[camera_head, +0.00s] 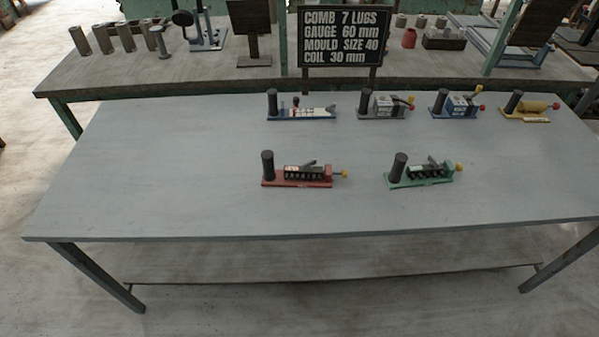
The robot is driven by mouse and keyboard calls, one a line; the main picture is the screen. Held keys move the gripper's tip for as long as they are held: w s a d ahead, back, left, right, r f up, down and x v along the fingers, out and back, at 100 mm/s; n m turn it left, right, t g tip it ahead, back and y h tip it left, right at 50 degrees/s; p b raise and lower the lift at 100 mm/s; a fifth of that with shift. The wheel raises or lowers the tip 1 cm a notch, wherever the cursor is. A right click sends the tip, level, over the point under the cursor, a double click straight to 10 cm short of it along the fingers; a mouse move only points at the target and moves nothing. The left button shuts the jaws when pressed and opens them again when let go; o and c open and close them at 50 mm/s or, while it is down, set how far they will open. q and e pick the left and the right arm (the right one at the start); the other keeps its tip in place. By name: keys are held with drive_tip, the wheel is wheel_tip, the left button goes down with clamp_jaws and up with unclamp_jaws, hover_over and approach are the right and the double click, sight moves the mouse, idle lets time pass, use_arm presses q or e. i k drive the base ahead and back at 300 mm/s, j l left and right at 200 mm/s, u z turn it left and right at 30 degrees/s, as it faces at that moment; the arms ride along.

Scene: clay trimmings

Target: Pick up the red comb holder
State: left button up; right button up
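The red comb holder (297,183) lies on the grey table, left of centre in the near row. It has a flat red base, an upright black cylinder at its left end, a dark toothed comb part in the middle and a yellow knob at its right end. Nothing touches or covers it. Neither of my grippers shows in the head view.
A green holder (420,180) stands to its right. Behind are a blue-white holder (302,114), a grey one (385,112), a blue one (456,110) and a yellow one (530,108). A sign (342,36) stands behind. The table's (150,190) left and front are clear.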

sight(291, 176)
drive_tip(key=i+l+u, duration=0.1)
drive_tip(key=l, duration=0.2)
drive_tip(key=i+l+u, duration=0.1)
drive_tip(key=l, duration=0.25)
drive_tip(key=i+l+u, duration=0.2)
drive_tip(key=l, duration=0.45)
drive_tip(key=i+l+u, duration=0.1)
drive_tip(key=l, duration=0.25)
drive_tip(key=i+j, duration=0.1)
drive_tip(key=j+z, duration=0.05)
